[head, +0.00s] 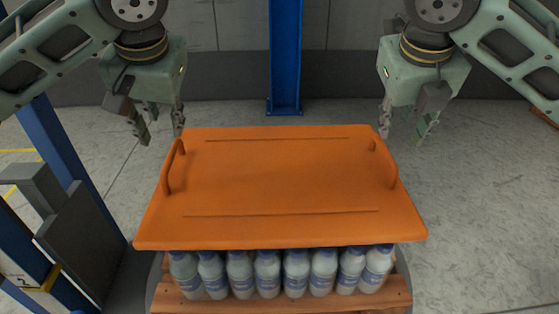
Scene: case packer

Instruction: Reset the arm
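My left gripper (162,138) hangs fingers-down at the upper left, just beyond the far left corner of an orange lid (280,180). Its fingers are apart with nothing between them. My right gripper (402,138) hangs fingers-down at the upper right, near the lid's far right corner. Its fingers are also apart and empty. Neither gripper holds the lid's handles, a left one (168,172) and a right one (391,170).
A blue post (286,60) stands behind. A grey and blue frame (75,235) stands at the left. Floor at the right is clear.

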